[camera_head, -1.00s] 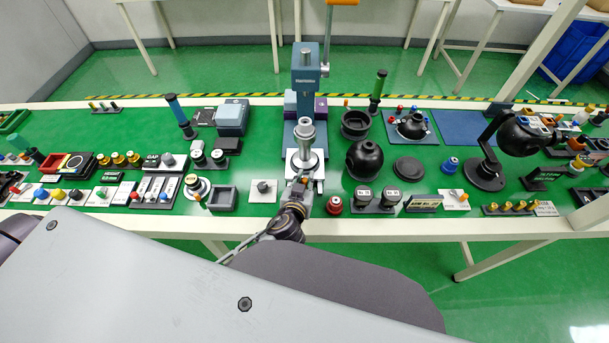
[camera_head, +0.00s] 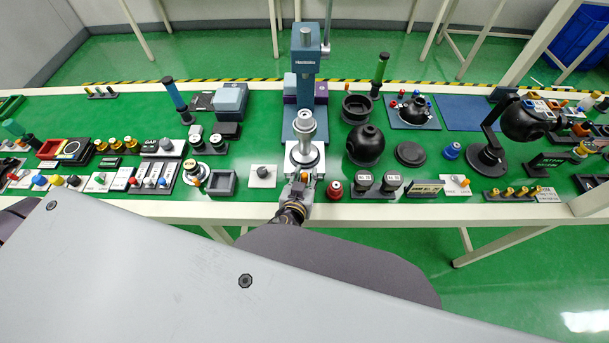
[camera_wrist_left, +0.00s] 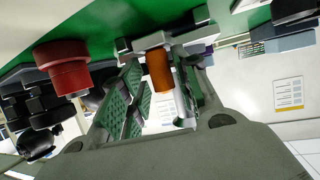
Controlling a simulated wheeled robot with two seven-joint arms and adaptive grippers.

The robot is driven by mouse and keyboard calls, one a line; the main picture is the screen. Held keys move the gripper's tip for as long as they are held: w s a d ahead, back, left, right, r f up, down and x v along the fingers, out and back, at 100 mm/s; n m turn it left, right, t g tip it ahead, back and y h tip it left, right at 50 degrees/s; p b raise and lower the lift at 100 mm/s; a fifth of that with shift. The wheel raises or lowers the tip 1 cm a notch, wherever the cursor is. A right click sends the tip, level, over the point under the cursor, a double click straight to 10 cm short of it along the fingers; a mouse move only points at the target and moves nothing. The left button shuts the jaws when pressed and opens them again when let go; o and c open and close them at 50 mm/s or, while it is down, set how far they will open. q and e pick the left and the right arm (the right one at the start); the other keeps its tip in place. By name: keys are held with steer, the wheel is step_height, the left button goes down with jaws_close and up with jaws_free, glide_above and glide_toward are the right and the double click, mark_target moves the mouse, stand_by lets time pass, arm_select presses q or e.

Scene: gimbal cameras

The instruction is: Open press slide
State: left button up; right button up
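The blue press (camera_head: 305,88) stands at the middle back of the green table. Its slide (camera_head: 293,168) is a silver plate at the press's front, with a silver cylindrical fixture (camera_head: 306,130) on it. An orange knob (camera_wrist_left: 159,70) is at the slide's front edge. My left gripper (camera_head: 298,186) is at the table's front edge, just before the slide. In the left wrist view, its two green-padded fingers stand on either side of the knob, with gaps visible, so it looks open around it. My right gripper is not in view.
A red-topped round part (camera_head: 334,190) stands close right of my left gripper; it also shows in the wrist view (camera_wrist_left: 64,65). A white plate with a grey knob (camera_head: 263,173) lies left. A black dome (camera_head: 366,146) and several small parts crowd the right.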

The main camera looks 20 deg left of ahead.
arm_select(q)
steer(key=shift+o, duration=0.2)
steer(key=shift+a, duration=0.1)
steer(key=shift+r, duration=5)
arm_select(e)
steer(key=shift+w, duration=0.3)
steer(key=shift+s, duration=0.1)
